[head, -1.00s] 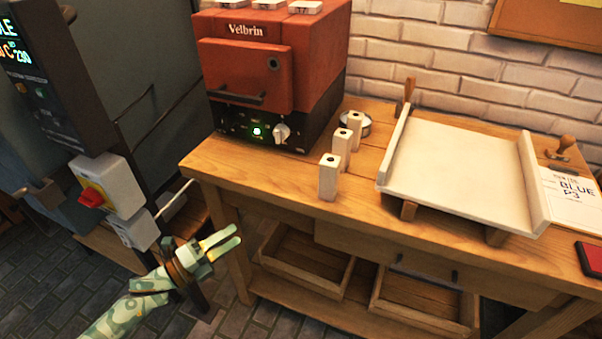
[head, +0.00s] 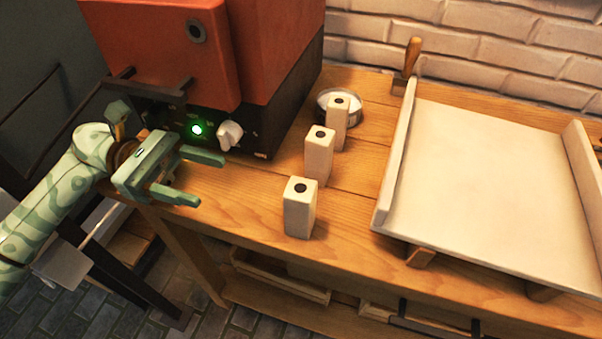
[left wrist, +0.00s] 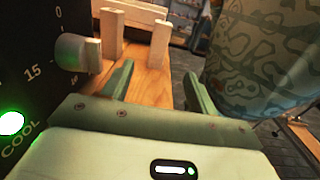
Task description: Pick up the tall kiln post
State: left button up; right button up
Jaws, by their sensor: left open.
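Three pale square kiln posts with a dark hole on top stand upright in a row on the wooden bench: a front post (head: 300,215), a middle post (head: 318,160) and a back post (head: 337,122). Their heights are close; the middle one looks tallest in the left wrist view (left wrist: 111,38), beside the front post (left wrist: 160,45). My left gripper (head: 212,178) is open and empty, left of the posts, in front of the kiln's control panel. Its fingers point right toward the posts, with a clear gap. My right gripper is not in view.
The red kiln (head: 270,60) with its knob (head: 229,135) stands close behind my left gripper. A round tin (head: 352,103) sits by the back post. A white tray-like board (head: 490,190) on wooden feet lies to the right. Bare bench (head: 255,195) lies between gripper and posts.

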pick_arm(q)
jog(key=shift+w+d, duration=0.2)
jog(key=shift+d, duration=0.1)
jog(key=p, duration=0.1)
send_near(300, 206)
jog(key=d, duration=0.1)
jog(key=d+f, duration=0.1)
jog(key=w+d+f, duration=0.1)
jog(key=d, duration=0.1)
jog(key=shift+d+f, duration=0.15)
jog(key=shift+f, duration=0.05)
jog(key=x, duration=0.5)
jog(key=shift+s+d+f, duration=0.25)
jog(key=shift+d, duration=0.05)
jog(key=c, duration=1.2)
